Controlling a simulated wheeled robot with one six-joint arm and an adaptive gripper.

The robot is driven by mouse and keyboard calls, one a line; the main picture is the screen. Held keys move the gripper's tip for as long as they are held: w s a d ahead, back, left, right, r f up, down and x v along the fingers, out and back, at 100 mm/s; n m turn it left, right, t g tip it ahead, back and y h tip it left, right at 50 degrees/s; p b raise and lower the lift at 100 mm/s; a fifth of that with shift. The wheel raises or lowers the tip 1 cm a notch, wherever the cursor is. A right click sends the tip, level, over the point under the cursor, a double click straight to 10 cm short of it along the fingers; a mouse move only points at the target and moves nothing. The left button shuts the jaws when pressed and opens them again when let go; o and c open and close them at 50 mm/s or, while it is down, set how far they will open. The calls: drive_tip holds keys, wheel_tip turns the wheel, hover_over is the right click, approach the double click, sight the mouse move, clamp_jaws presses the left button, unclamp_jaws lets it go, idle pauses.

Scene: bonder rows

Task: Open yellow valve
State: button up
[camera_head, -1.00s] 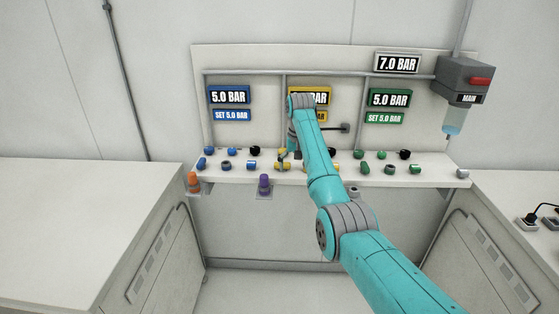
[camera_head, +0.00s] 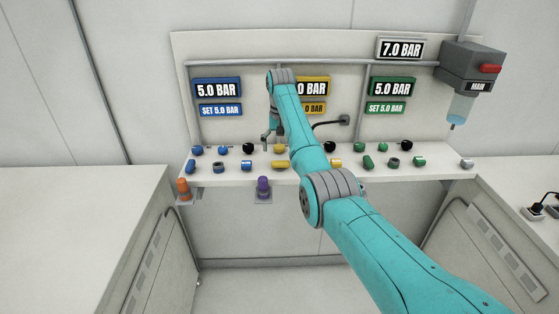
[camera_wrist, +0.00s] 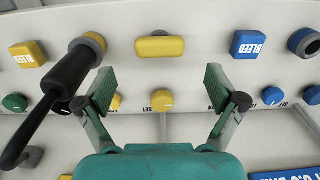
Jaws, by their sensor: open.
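The yellow valve, a yellow bar-shaped handle (camera_wrist: 160,46), lies on the white shelf and shows between and beyond my fingertips in the wrist view. In the head view the valve (camera_head: 280,164) is on the front part of the shelf, left of my arm. A round yellow knob (camera_wrist: 162,100) marked SET sits behind it, between my fingers. My gripper (camera_wrist: 163,85) is open and empty, one finger on each side, with no visible contact with the handle. In the head view my gripper (camera_head: 268,136) hangs above the shelf, small and partly hidden.
A black hose end (camera_wrist: 68,80) rises beside my finger on the left of the wrist view. Yellow (camera_wrist: 28,54) and blue (camera_wrist: 249,44) BLEED buttons flank the valve. The yellow display (camera_head: 314,87) is partly behind my arm. Orange (camera_head: 183,186) and purple (camera_head: 263,185) pieces stand at the shelf front.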

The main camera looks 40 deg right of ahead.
sight(280, 162)
wheel_tip(280, 162, down, 6)
drive_tip(key=shift+r, duration=0.15)
idle(0.3)
drive_tip(key=c, duration=1.1)
